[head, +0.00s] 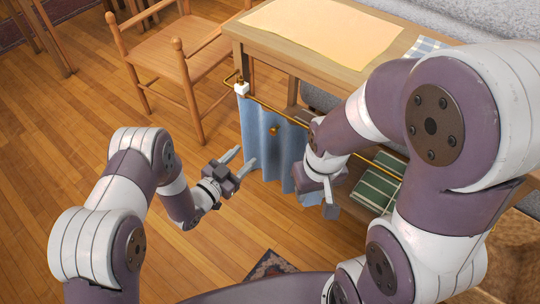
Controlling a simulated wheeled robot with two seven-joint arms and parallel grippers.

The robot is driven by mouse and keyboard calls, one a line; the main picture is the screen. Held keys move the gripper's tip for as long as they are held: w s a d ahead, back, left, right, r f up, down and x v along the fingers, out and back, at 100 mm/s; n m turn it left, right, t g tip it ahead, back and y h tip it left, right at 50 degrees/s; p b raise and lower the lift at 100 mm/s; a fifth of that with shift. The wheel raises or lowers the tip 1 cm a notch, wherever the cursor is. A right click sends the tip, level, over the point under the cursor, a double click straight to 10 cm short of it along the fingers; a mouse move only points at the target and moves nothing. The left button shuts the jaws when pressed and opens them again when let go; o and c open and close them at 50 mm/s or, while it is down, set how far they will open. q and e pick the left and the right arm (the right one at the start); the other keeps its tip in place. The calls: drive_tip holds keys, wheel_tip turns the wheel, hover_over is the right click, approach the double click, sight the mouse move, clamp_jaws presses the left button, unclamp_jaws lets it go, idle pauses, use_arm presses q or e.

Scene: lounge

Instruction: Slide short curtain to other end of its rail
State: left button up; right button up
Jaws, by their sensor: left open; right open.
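The short blue curtain (262,145) hangs from a thin brass rail (285,114) along the front of the wooden table (330,73). The curtain is at the left part of the rail, with a white bracket (241,88) at its upper left corner. A small brass knob (274,129) shows on the curtain. My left gripper (242,162) is open, its fingers pointing at the curtain's left edge; I cannot tell whether they touch it. My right gripper (322,203) is at the curtain's right side, pointing down, and hides part of it. The rail's middle is hidden behind my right arm.
A wooden chair (185,62) stands left of the table. Green striped items (376,188) lie on a lower shelf right of my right gripper. A patterned rug (268,264) lies on the floor in front.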

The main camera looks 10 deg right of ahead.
sight(272, 132)
use_arm(q)
drive_tip(key=shift+h, duration=0.3)
drive_tip(key=b+x, duration=0.2)
drive_tip(key=x, duration=0.4)
drive_tip(key=b+x, duration=0.2)
drive_tip(key=x, duration=0.4)
drive_tip(key=shift+d, duration=0.5)
drive_tip(key=shift+s+f, duration=0.1)
clamp_jaws()
use_arm(e)
wheel_tip(272, 132, down, 5)
drive_tip(key=shift+s+d+r, duration=0.1)
drive_tip(key=shift+r, duration=0.05)
